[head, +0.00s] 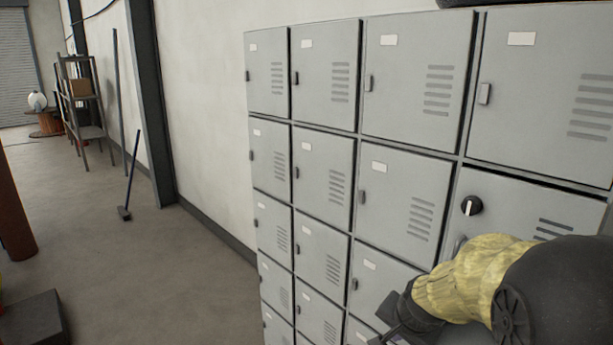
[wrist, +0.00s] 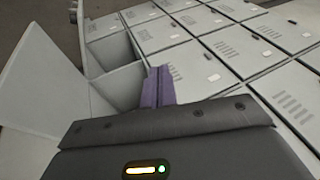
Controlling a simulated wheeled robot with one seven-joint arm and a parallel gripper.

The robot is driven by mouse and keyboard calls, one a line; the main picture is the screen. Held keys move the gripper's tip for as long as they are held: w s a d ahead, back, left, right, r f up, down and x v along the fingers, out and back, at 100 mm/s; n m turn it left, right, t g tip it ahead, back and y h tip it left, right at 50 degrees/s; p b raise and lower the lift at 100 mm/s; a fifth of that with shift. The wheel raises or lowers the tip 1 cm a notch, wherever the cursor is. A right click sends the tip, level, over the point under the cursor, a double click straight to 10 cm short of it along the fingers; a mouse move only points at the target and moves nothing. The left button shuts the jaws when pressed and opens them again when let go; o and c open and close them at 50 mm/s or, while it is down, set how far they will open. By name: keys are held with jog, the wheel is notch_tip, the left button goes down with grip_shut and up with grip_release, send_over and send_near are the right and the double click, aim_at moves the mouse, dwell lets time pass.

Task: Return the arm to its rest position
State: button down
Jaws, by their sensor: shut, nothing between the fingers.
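My arm comes in from the lower right of the head view, in front of the lockers, with a yellow sleeve. My gripper is at the bottom edge of that view, mostly cut off. In the wrist view the purple fingers of my gripper (wrist: 158,86) are together and empty. They point toward the lockers, close to an open compartment (wrist: 117,80). I cannot tell whether they touch anything.
A bank of grey lockers (head: 412,98) fills the right side. One door has a black knob (head: 471,206). In the wrist view a door (wrist: 45,75) stands swung open at left.

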jog(key=s+a+f+n+g+b, duration=0.1)
jog(key=s+a+f+n, duration=0.1)
jog(key=s+f+n, duration=0.2)
jog(key=s+a+f+n+g+b, duration=0.1)
jog(key=s+f+n, duration=0.3)
jog(key=s, duration=0.4)
jog(key=shift+s+a+n+g, duration=0.3)
jog(key=shift+a+n+g, duration=0.1)
jog(key=shift+g, duration=0.1)
jog(key=c, duration=2.1)
grip_release()
